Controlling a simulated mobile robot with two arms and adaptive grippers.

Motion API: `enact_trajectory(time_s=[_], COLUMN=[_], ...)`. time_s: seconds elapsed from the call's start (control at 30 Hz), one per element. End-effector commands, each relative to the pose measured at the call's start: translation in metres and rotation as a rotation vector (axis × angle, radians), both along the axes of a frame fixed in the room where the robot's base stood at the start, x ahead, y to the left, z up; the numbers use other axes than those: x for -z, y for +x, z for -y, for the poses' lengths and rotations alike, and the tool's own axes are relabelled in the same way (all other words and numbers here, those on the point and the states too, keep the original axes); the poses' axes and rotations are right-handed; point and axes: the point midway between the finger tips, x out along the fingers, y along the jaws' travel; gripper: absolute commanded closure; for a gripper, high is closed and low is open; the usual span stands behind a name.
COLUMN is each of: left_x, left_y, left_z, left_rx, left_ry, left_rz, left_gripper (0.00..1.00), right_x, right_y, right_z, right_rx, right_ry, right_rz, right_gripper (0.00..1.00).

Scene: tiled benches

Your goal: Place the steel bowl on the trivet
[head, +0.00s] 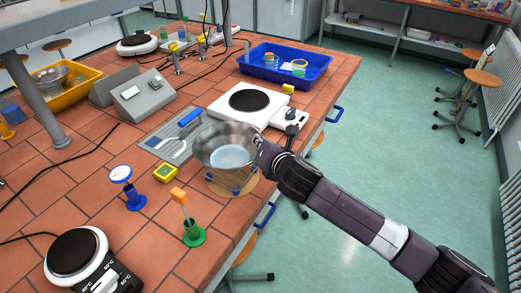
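The steel bowl (213,139) is at the middle of the head view, with its open side up and a pale bluish bottom inside. My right gripper (260,144) is at the bowl's right rim and appears shut on it; its fingertips are small and partly hidden. A round tan piece with blue parts, which looks like the trivet (247,185), shows just below the bowl near the bench's right edge. The bowl covers much of it, and I cannot tell whether the two touch. My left gripper is not in view.
A white hotplate (226,109) stands behind the bowl. A grey mat (154,148), a yellow timer (165,173), a blue-based stand (135,200) and a green-based holder (194,235) are to the left and front. A blue tray (262,79) is farther back.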

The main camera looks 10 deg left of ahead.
Motion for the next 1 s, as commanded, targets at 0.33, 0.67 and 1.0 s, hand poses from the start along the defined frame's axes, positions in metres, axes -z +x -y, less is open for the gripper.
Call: enact_trajectory(time_s=[0.33, 0.67, 1.0], left_x=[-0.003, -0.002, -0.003], left_y=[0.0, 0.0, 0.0], left_z=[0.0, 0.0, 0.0], left_rx=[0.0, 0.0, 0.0], left_ry=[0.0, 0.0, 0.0], left_rz=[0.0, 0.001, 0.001], left_gripper=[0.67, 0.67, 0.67], right_x=[0.035, 0.037, 0.035], right_y=[-0.001, -0.001, -0.001], right_z=[-0.001, 0.0, 0.0], right_rx=[0.0, 0.0, 0.0], right_ry=[0.004, 0.0, 0.0], right_rz=[-0.001, -0.002, -0.002], right_gripper=[1.0, 0.81, 0.78])
